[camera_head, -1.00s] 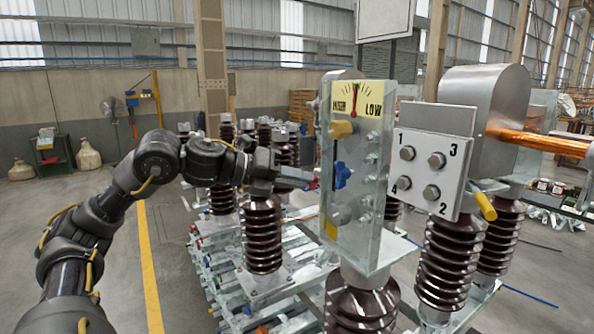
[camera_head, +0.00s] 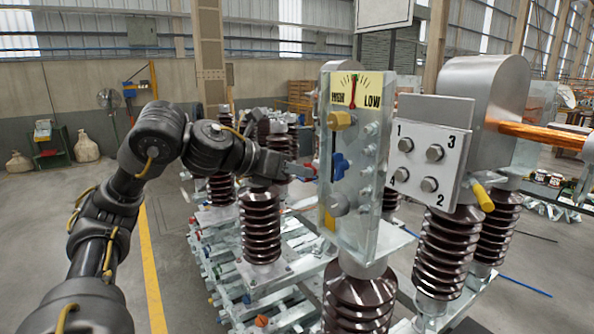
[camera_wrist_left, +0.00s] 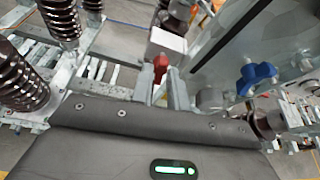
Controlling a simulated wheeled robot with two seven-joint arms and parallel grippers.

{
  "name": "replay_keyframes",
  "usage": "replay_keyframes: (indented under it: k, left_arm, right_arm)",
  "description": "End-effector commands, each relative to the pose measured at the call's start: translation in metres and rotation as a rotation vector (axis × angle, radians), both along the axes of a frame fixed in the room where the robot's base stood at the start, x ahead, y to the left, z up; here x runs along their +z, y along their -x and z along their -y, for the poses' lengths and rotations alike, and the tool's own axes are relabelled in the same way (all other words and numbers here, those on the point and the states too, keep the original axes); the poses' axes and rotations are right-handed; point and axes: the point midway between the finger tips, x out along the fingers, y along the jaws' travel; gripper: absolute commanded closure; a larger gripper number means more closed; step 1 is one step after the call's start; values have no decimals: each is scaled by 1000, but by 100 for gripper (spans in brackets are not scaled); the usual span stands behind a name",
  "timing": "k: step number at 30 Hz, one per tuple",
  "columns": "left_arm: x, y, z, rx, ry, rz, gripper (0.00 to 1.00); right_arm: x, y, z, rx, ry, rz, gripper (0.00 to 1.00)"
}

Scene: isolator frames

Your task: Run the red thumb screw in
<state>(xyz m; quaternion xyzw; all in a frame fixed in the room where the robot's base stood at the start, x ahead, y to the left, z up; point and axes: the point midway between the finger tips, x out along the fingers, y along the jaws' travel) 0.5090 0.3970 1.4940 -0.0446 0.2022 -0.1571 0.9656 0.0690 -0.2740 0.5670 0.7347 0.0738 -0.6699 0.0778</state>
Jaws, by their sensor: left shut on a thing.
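My left gripper (camera_head: 304,172) is at the left edge of the tall panel (camera_head: 368,215), level with its blue knob (camera_head: 340,166). In the left wrist view, its two fingers (camera_wrist_left: 163,84) are shut on the red thumb screw (camera_wrist_left: 160,66), whose red head shows at the fingertips. The screw's shank and hole are hidden, so I cannot tell how deep it sits. The blue knob also shows in the left wrist view (camera_wrist_left: 257,78), to the right of the fingers. My right gripper is not in view.
The panel carries a HIGH/LOW dial (camera_head: 357,92) and a yellow knob (camera_head: 340,120). A numbered plate (camera_head: 430,150) with bolts stands to the right. Brown ribbed insulators (camera_head: 261,228) stand below and beside my left arm.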

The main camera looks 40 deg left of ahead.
Motion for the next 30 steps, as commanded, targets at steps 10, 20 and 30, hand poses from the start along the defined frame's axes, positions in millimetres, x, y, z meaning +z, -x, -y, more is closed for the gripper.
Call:
replay_keyframes:
  k: [10,20,30]
  left_arm:
    - [-3,0,1,-1,-15,-4,100]
    - [-2,0,0,-1,-12,-3,63]
    - [1,6,-2,0,-12,3,63]
  right_arm:
    - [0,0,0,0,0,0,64]
    - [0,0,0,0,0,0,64]
    - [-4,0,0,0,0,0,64]
